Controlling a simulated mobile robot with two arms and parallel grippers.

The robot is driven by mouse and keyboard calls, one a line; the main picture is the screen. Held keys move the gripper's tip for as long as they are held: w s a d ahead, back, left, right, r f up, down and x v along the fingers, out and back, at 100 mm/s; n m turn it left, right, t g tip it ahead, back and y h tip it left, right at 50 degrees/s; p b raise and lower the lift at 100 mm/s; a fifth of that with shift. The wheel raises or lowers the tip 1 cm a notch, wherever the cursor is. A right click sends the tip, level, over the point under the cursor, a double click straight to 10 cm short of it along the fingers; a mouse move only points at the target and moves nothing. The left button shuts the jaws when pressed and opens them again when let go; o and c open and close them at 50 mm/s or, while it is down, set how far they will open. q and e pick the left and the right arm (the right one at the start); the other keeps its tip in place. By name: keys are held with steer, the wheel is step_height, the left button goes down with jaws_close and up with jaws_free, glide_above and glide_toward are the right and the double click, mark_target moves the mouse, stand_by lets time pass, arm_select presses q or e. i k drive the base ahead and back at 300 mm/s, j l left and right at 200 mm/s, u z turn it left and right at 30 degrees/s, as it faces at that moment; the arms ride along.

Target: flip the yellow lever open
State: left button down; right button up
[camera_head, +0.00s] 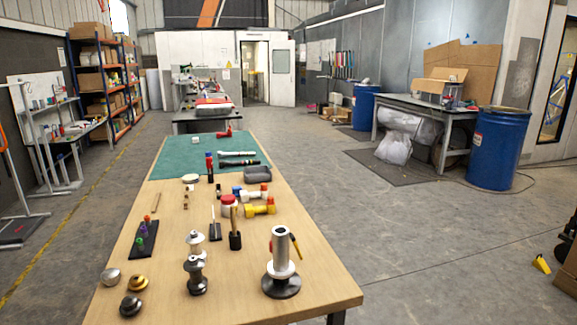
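A short yellow lever (296,246) sits at the right side of an upright silver cylinder (280,246). It stands tilted close against the cylinder, its upper end leaning toward it. The cylinder has a white collar (281,269) and a round black base (281,285), and stands near the front right corner of the wooden table (325,283). How the lever joins the cylinder is too small to tell. Neither of my grippers shows in the head view.
Left of the cylinder stand two dark-and-silver fittings (196,274), a brush-like tool (235,228) and small round knobs (131,305). Behind are red-white and yellow-white valve-like pieces (260,207) and a grey tray (257,173). The table's right front corner is clear.

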mark_target(291, 236)
steer(key=i+l+u, duration=0.2)
steer(key=l, duration=0.2)
steer(key=i+l+u, duration=0.2)
steer(key=l, duration=0.15)
steer(key=l+u, duration=0.2)
steer(key=l, duration=0.2)
